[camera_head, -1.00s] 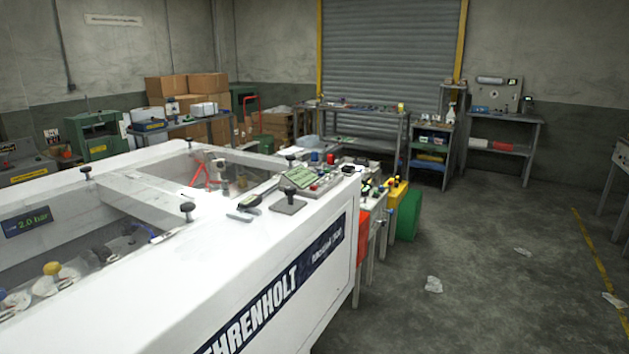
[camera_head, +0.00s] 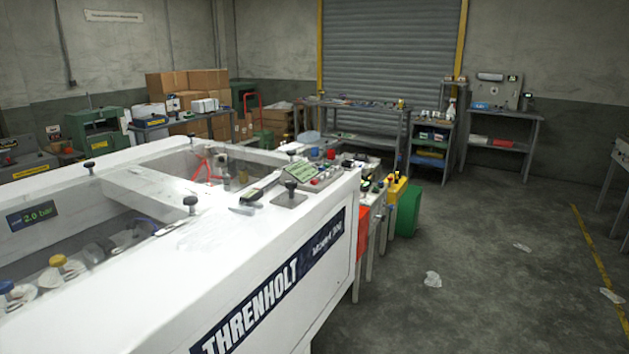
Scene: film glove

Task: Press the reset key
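A white machine (camera_head: 275,240) lettered THRENHOLT fills the left foreground. On its far right corner is a small control panel with a green display (camera_head: 303,170) and small coloured buttons, some of them red (camera_head: 318,181). A red knob (camera_head: 331,155) stands just behind the panel. I cannot tell which key is the reset key; any lettering on the keys is too small to read. Neither of my grippers is in view.
Black knobs (camera_head: 190,203) stand on the machine's top. A display reading 2.0 bar (camera_head: 34,217) is at left. Coloured items and a green bin (camera_head: 408,211) stand beyond the machine. Open concrete floor lies to the right, with scraps of paper (camera_head: 433,279).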

